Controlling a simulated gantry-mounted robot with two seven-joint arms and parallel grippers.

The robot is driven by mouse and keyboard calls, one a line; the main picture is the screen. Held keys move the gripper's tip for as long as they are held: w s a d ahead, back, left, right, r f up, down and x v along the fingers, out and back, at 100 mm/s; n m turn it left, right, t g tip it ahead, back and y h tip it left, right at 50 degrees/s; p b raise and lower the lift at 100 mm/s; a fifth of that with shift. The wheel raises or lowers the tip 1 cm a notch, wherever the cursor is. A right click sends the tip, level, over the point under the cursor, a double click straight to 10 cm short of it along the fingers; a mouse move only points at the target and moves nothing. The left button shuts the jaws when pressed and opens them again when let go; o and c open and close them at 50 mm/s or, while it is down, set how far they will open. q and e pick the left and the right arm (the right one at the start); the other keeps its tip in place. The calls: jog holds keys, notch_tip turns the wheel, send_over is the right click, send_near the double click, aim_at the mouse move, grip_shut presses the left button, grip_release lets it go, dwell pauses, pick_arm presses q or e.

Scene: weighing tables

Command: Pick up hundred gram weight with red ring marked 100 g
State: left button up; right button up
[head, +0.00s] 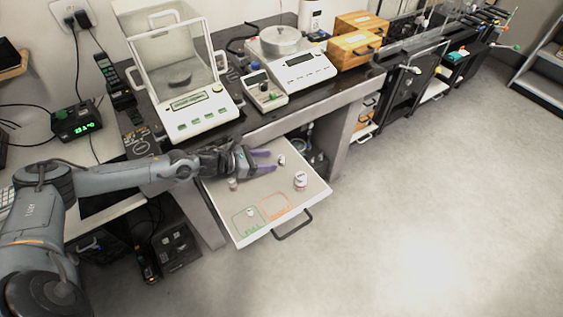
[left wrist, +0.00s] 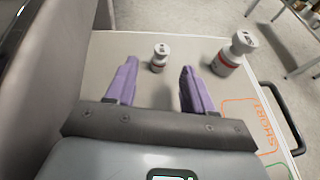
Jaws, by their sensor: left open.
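Metal weights stand on a pale pull-out board. A smaller one with a red ring (left wrist: 160,58) stands upright just ahead of my left gripper (left wrist: 159,72), in line with the gap between its purple fingers; it also shows in the head view (head: 282,160). A larger weight with a red ring (left wrist: 230,56) stands to the right, outside the fingers; it is nearer the board's front in the head view (head: 300,181). The markings are too small to read, so I cannot tell which is 100 g. My left gripper (head: 268,161) is open and empty, low over the board. My right gripper is not in view.
Another weight (head: 233,185) stands under my left wrist, and a small one (head: 250,212) is in the green outlined area. An orange outline marked SHORT (left wrist: 262,122) is beside it. The board (head: 313,188) has a dark handle (head: 293,225). Balances (head: 198,112) stand on the bench above.

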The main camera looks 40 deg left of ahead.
aim_at(279, 160)
pick_arm(q)
jog(key=b+x, duration=0.1)
jog(key=x, duration=0.2)
jog(key=shift+d+f, duration=0.1)
jog(key=shift+f, duration=0.2)
jog(key=shift+w+d+f+b, duration=0.15)
jog(key=shift+w+d+b, duration=0.15)
jog(key=shift+w, duration=0.3)
jog(key=shift+s, duration=0.1)
jog(key=shift+c, duration=1.3)
grip_shut()
